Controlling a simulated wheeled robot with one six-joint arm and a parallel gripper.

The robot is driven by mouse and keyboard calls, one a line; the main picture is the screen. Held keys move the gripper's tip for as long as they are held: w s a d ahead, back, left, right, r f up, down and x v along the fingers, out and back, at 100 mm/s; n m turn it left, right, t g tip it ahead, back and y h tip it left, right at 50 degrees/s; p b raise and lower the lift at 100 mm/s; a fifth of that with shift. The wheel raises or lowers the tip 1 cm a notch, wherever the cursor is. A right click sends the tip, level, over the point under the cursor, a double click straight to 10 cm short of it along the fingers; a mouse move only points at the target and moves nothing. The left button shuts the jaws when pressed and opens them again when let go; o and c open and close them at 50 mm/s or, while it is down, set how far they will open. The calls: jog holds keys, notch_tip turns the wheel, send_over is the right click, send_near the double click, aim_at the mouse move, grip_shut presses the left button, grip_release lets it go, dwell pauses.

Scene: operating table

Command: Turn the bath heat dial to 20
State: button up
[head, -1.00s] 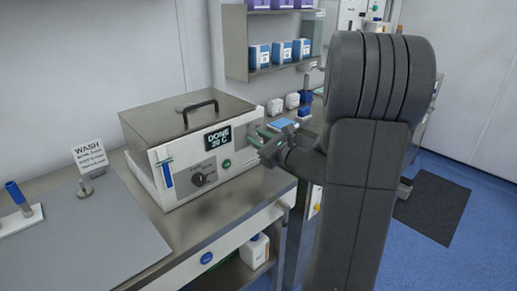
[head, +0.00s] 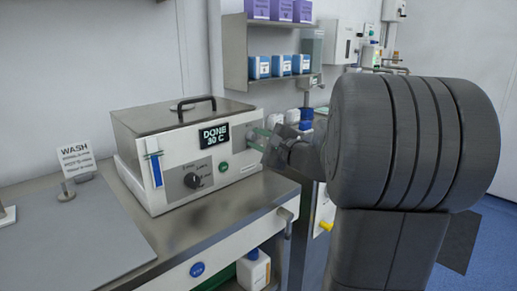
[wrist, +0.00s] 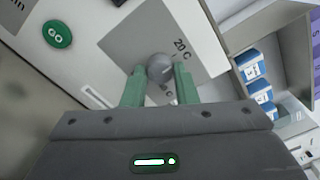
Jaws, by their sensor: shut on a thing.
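The bath (head: 180,113) is a steel-lidded box with a white front on the counter. Its display (head: 213,135) reads DONE 30 C. My gripper (head: 257,139) is at the right part of the front panel. In the wrist view, the green fingers of my gripper (wrist: 160,85) are shut on a round grey dial (wrist: 159,67), one on each side. The print "20 C" is beside the dial on a grey plate (wrist: 125,45). The dial's pointer direction cannot be told. In the head view my gripper hides the dial.
A second, black knob (head: 193,181) and a green button (head: 223,167) are on the bath front, left of my gripper. A WASH sign (head: 76,156) stands at the left. Shelves with boxes (head: 278,66) hang behind. The counter before the bath is clear.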

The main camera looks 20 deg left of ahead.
dwell(0.4)
jog(key=shift+n, duration=0.3)
jog(key=o, duration=1)
jog(key=v, duration=1.4)
jog(key=shift+a+f, duration=0.1)
jog(key=shift+a, duration=0.1)
jog(key=x, duration=1.3)
jog(key=shift+w+a, duration=0.2)
jog(key=shift+a, duration=0.1)
